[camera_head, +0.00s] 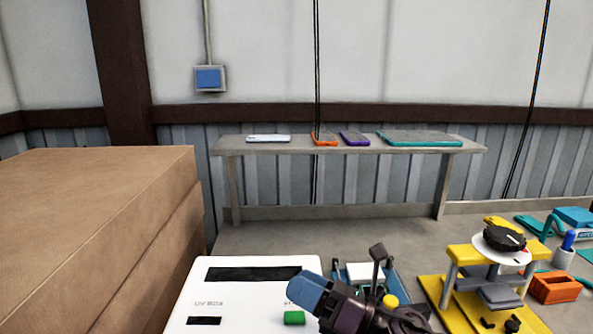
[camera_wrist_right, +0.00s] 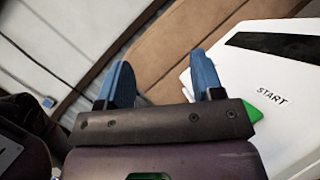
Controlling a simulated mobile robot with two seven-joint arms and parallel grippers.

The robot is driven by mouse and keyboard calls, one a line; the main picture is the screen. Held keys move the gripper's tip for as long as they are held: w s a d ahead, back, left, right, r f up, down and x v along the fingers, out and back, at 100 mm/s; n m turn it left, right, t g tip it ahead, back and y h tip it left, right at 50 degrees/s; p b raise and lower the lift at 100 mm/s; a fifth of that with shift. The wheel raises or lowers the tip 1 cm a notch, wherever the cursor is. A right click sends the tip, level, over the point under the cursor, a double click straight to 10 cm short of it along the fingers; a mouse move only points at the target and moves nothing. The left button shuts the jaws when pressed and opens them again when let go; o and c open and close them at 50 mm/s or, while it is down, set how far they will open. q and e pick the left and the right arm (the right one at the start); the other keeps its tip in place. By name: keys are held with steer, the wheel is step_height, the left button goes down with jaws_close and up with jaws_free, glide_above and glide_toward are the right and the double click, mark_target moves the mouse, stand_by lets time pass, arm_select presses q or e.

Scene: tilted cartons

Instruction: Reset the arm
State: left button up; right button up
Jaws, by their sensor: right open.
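My right gripper (camera_head: 308,290) is in the lower middle of the head view, its blue fingers over the right part of a white machine (camera_head: 225,285). In the right wrist view my right gripper (camera_wrist_right: 163,78) shows two blue fingers apart with nothing between them. The machine has black panels and a green button (camera_head: 294,318) just below the fingers. In the wrist view the machine (camera_wrist_right: 275,80) is marked START, and the green button is partly hidden by the gripper. I cannot tell the gap between gripper and machine. My left gripper is not in view.
Large brown cartons (camera_head: 100,185) stand at the left. A yellow stand with a black knob (camera_head: 504,238) and an orange box (camera_head: 555,287) are at the right. A grey shelf (camera_head: 300,150) at the back holds several flat devices. A blue tray (camera_head: 405,290) sits behind my right arm.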

steer(key=s+d+f+m+t+h, duration=0.1)
steer(key=d+f+m+t+h, duration=0.4)
steer(key=d+m+h, duration=0.75)
steer(key=s+d+f+m+t+h, duration=0.25)
steer(key=d+f+m+h, duration=0.4)
steer(key=m, duration=1.15)
steer(key=s+d+f+m+g+h, duration=0.1)
steer(key=s+d+f+m+g, duration=0.1)
steer(key=s+f+m+g, duration=0.35)
steer(key=s+d+f+m+g, duration=0.3)
steer(key=s, duration=0.6)
steer(key=s+d+f+m+g+h, duration=0.15)
steer(key=s+f+m+g, duration=0.25)
steer(key=s, duration=0.4)
steer(key=w+f+n+t+y, duration=0.1)
steer(key=w+f+t, duration=0.6)
steer(key=f, duration=0.3)
steer(key=shift+w+d+f+t+y, duration=0.3)
steer(key=shift+w+d+t+y, duration=0.1)
steer(key=shift+t, duration=0.3)
